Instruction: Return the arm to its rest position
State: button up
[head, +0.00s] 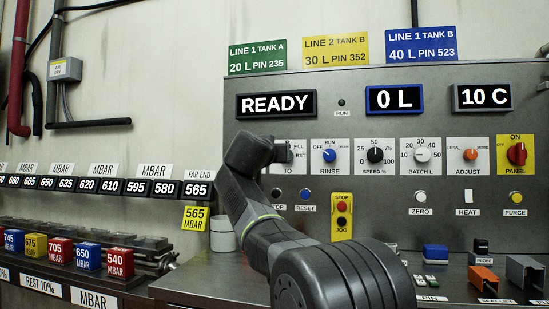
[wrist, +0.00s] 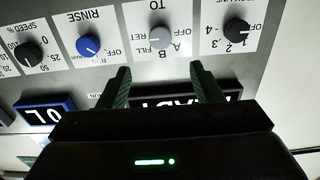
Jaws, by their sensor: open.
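My gripper (wrist: 163,75) is open and empty in the wrist view, with its two dark green fingers apart. The fingers are in front of the control panel, which appears upside down there, and overlap the dark READY display (wrist: 232,97). The TO knob (wrist: 158,34) shows beyond the gap between the fingertips. In the head view my arm (head: 262,215) rises from the bottom centre and bends near the left part of the control panel (head: 420,120). The fingers cannot be made out in the head view. The arm hides part of the panel's left knobs.
Panel knobs include the blue RINSE knob (head: 330,156), black SPEED knob (head: 375,155) and red PANEL knob (head: 516,154). A bench below holds a blue block (head: 435,253) and an orange bracket (head: 483,278). Coloured valve blocks (head: 88,255) line the left. A pale cylinder (head: 222,234) stands left of my arm.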

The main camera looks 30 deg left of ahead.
dwell(0.6)
jog(key=p+x, duration=0.4)
jog(key=x, duration=0.9)
jog(key=shift+w+a, duration=0.15)
jog(key=shift+w, duration=0.15)
